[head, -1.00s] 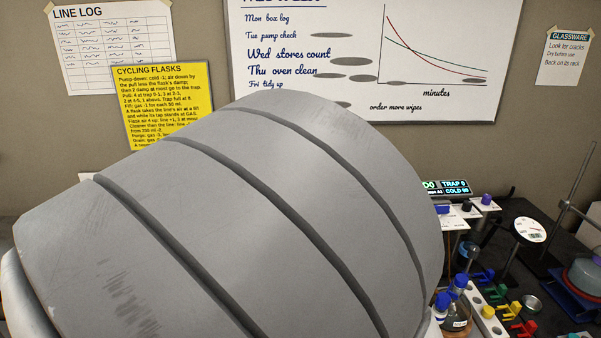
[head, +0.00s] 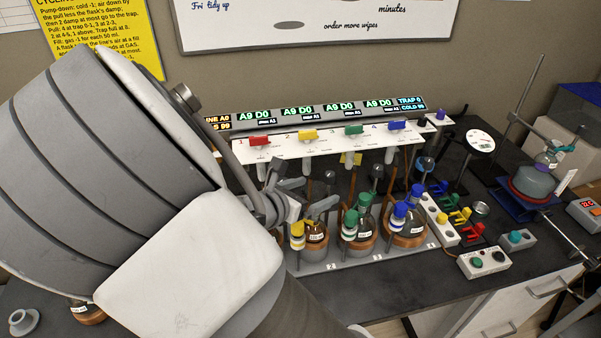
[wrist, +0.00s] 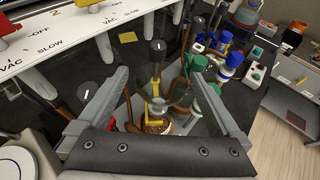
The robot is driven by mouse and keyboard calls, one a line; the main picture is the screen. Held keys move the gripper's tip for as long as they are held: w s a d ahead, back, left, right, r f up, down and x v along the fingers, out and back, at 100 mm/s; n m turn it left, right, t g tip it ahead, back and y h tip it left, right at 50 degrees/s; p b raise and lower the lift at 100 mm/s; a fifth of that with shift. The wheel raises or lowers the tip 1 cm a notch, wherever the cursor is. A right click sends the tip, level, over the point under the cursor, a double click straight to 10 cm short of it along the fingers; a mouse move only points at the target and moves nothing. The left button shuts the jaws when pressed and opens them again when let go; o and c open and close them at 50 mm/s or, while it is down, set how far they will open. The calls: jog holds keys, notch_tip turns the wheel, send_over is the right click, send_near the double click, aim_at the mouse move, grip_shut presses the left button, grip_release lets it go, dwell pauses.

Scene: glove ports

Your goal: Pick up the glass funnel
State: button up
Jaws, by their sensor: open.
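My gripper (head: 308,184) reaches over the front of the bench, by the row of flasks, partly hidden by my arm. In the wrist view its two fingers (wrist: 158,74) are spread wide with nothing held between them. A flask with a yellow fitting (wrist: 157,122) shows between and beyond the fingers. It also stands in the head view (head: 317,234), next to the gripper.
Flasks with green (head: 359,236) and blue (head: 405,226) fittings stand to the right. A white valve panel (head: 325,140) with coloured handles runs behind. A hotplate (head: 530,200) stands at the far right. A grey flanged piece (head: 24,322) lies at bottom left.

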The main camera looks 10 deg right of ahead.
aim_at(323, 184)
jog(key=x, duration=0.3)
jog(key=shift+d, duration=0.25)
jog(key=shift+c, duration=0.2)
jog(key=c, duration=1.2)
jog(key=shift+r, duration=0.1)
jog(key=shift+r, duration=0.45)
notch_tip(323, 184, up, 3)
jog(key=shift+r+p, duration=0.1)
jog(key=shift+p, duration=0.25)
jog(key=s+d+r+b, duration=0.4)
jog(key=s+r, duration=0.2)
jog(key=s, duration=0.5)
jog(key=shift+r, duration=0.3)
